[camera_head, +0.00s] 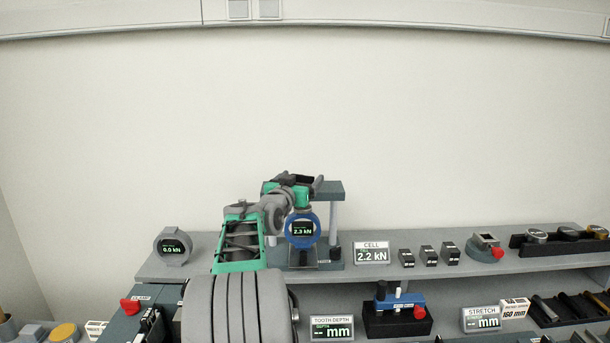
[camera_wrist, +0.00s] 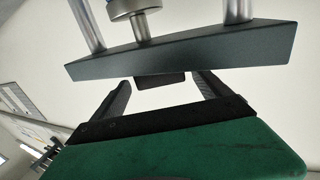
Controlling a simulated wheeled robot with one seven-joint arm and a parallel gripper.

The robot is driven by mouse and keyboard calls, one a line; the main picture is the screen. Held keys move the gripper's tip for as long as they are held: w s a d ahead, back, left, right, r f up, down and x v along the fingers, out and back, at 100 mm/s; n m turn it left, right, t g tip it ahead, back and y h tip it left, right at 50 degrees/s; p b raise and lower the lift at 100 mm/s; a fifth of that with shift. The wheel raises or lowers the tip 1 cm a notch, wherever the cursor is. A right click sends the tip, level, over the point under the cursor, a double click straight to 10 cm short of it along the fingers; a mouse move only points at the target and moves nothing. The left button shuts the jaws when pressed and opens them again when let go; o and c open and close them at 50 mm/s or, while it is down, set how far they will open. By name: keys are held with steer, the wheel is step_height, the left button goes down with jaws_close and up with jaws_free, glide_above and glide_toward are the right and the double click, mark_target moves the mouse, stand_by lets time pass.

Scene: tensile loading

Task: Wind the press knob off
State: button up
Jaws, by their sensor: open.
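The press stands on the upper shelf in the head view, with a grey top plate (camera_head: 330,187) on posts. A round blue gauge (camera_head: 302,230) at its front reads 2.3 kN. In the wrist view the top plate (camera_wrist: 190,50), its posts and a central metal shaft (camera_wrist: 140,27) show close up. A dark block (camera_wrist: 160,77), which looks like the press knob, shows at the plate's edge. My gripper (camera_wrist: 162,82) is open, with one finger on each side of this block and a gap visible on both sides. In the head view my gripper (camera_head: 303,182) is at the press top and hides the knob.
A round gauge (camera_head: 173,246) reading 0.0 kN stands left on the shelf. A CELL sign (camera_head: 372,252) reading 2.2 kN and several small dark blocks (camera_head: 429,255) stand right of the press. A blue-topped fixture (camera_head: 399,303) is below.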

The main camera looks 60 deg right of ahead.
mark_target(304, 177)
steer(key=d, duration=0.3)
steer(key=d+p, duration=0.1)
steer(key=shift+w+d, duration=0.25)
steer(key=shift+w, duration=0.05)
steer(key=shift+c, duration=0.5)
steer(key=c, duration=1.3)
steer(key=shift+o, duration=0.2)
steer(key=shift+f+n+t+b, duration=0.1)
steer(key=shift+n+t+b, duration=0.2)
steer(key=shift+t+b, duration=0.2)
